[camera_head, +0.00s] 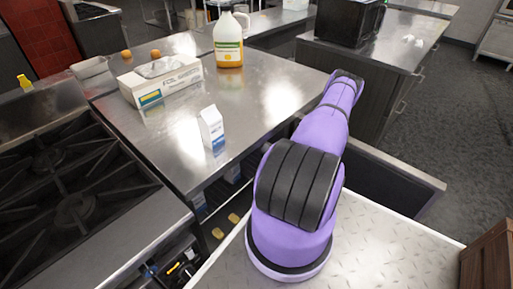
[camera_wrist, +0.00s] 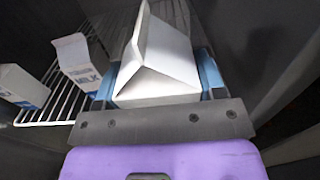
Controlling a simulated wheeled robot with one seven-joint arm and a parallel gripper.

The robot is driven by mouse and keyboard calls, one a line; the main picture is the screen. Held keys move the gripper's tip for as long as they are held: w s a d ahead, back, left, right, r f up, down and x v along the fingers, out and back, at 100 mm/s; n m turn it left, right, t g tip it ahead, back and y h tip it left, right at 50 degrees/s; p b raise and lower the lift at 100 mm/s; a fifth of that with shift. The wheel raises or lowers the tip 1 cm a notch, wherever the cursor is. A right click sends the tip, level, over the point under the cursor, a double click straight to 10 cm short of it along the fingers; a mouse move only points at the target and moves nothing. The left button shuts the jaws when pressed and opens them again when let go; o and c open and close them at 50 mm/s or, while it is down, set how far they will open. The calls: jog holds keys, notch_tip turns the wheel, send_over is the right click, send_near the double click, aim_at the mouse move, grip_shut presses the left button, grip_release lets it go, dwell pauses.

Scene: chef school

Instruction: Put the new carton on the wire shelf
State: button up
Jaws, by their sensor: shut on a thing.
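In the wrist view my gripper (camera_wrist: 160,72) is shut on a white gable-top carton (camera_wrist: 165,60), with a blue-grey finger on each side of it. The carton's top points away from my wrist. The wire shelf (camera_wrist: 62,108) shows at the left and behind the held carton. Two more cartons are there: one marked MILK (camera_wrist: 80,60) and another at the left edge (camera_wrist: 20,86). I cannot tell whether the held carton touches the shelf. In the head view my arm hides my gripper. Another white and blue carton (camera_head: 211,128) stands upright on the steel counter (camera_head: 265,100).
Dark walls (camera_wrist: 255,50) close in around my gripper on the right. On the counter are a cardboard box (camera_head: 160,82) and a jug (camera_head: 229,45). A black stove (camera_head: 70,190) is at left. An open drawer or door panel (camera_head: 385,180) lies beside my arm.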

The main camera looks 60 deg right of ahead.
jog(key=w+d+f, duration=0.1)
jog(key=w, duration=0.1)
jog(key=w+d+f, duration=0.1)
jog(key=w+d, duration=0.1)
jog(key=w, duration=0.1)
jog(key=w+d+f, duration=0.1)
jog(key=w+d, duration=0.1)
jog(key=w, duration=0.1)
jog(key=shift+w+d+f, duration=0.2)
jog(key=shift+w, duration=0.05)
jog(key=shift+f, duration=0.5)
jog(key=shift+f, duration=0.1)
jog(key=o, duration=1.3)
